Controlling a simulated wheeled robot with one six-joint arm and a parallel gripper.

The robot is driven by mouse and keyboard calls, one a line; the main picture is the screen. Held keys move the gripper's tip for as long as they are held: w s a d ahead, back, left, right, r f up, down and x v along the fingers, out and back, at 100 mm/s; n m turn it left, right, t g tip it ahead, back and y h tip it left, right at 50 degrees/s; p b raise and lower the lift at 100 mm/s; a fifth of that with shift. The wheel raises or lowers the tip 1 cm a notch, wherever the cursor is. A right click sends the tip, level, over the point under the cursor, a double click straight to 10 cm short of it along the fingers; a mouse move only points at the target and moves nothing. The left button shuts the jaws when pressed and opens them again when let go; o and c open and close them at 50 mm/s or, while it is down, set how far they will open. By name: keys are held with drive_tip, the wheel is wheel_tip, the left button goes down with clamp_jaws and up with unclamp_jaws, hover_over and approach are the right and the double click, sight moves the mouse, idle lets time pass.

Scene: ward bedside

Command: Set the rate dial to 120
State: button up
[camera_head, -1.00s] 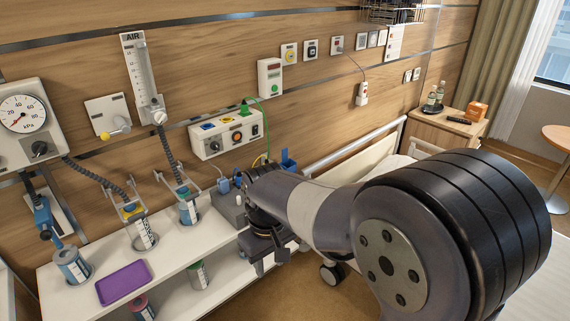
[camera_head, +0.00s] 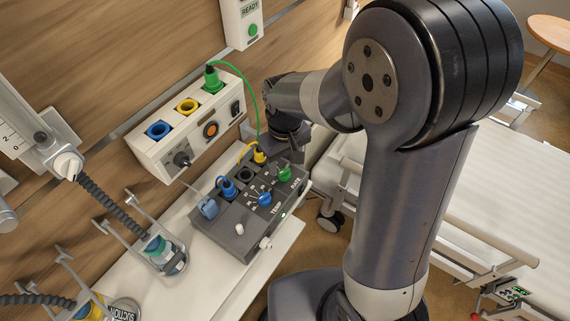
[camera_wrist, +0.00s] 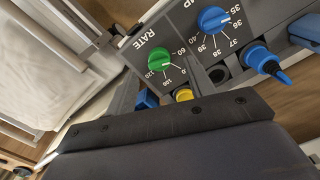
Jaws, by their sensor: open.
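The green rate dial (camera_head: 284,174) sits at the right end of the dark grey control box (camera_head: 229,218) on the shelf. In the wrist view the dial (camera_wrist: 139,60) has a white pointer mark aimed between the 60 and 100 ends of its scale, away from 120; the number there is partly hidden. My gripper (camera_head: 292,142) is open, at the box's far right edge close to the dial. In the wrist view its dark body fills the bottom and two grey fingers appear apart near the dial. I cannot tell whether they touch it.
The blue temp dial (camera_head: 265,198) is next to the rate dial. Blue (camera_head: 228,187) and yellow (camera_head: 259,156) plugs stand on the box. A white socket unit (camera_head: 158,150) with a green plug is on the wall behind. The bed (camera_head: 480,180) is at right.

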sight(285, 170)
drive_tip(key=f, duration=0.2)
drive_tip(key=shift+w+f, duration=0.35)
drive_tip(key=shift+w, duration=0.05)
drive_tip(key=shift+f, duration=0.75)
drive_tip(key=shift+s, duration=0.1)
drive_tip(key=c, duration=1)
